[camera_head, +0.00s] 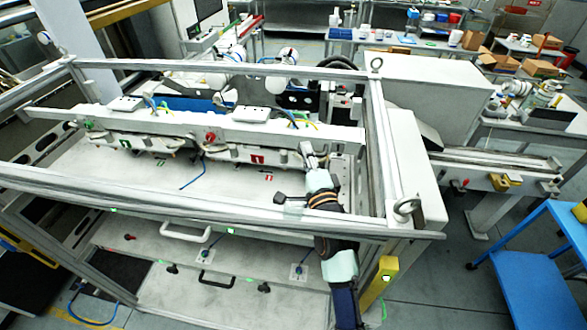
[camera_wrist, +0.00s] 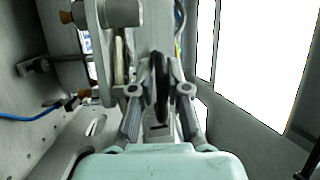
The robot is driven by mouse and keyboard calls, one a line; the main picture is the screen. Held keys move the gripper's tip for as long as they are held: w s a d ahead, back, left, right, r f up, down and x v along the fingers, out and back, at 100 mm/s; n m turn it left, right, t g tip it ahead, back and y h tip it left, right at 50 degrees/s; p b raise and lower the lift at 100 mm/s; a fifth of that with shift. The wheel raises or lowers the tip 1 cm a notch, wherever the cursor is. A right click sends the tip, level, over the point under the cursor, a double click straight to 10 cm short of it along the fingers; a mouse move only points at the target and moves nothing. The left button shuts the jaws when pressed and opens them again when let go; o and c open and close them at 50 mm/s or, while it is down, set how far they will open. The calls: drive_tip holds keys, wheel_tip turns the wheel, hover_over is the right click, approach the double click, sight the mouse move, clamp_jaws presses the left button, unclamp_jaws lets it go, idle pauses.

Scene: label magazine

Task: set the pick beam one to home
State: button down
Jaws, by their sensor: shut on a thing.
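The long white pick beam (camera_head: 225,128) runs across the inside of the machine frame. Beneath it hang units with a green marker (camera_head: 125,143) and a red marker (camera_head: 257,159). I cannot tell from any label which one is beam one. My gripper (camera_head: 307,152) is at the right end of the beam, reaching in over the front rail. In the wrist view my gripper (camera_wrist: 162,82) is shut on a dark, rounded part (camera_wrist: 162,95), upright between the fingers. A grey metal body (camera_wrist: 108,15) stands just beside it. The fingers hide part of the contact.
The metal frame's front rail (camera_head: 200,200) lies under my arm, and its right post (camera_head: 383,150) stands close by. A blue hose (camera_wrist: 30,115) and a grey plate are left in the wrist view. A blue cart (camera_head: 520,275) stands outside at right.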

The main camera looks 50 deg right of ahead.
drive_tip(key=shift+r, duration=0.2)
drive_tip(key=c, duration=1.2)
unclamp_jaws()
drive_tip(key=shift+s+a+f, duration=0.1)
drive_tip(key=v, duration=1.1)
drive_tip(key=shift+s+a, duration=0.2)
drive_tip(key=shift+s, duration=0.1)
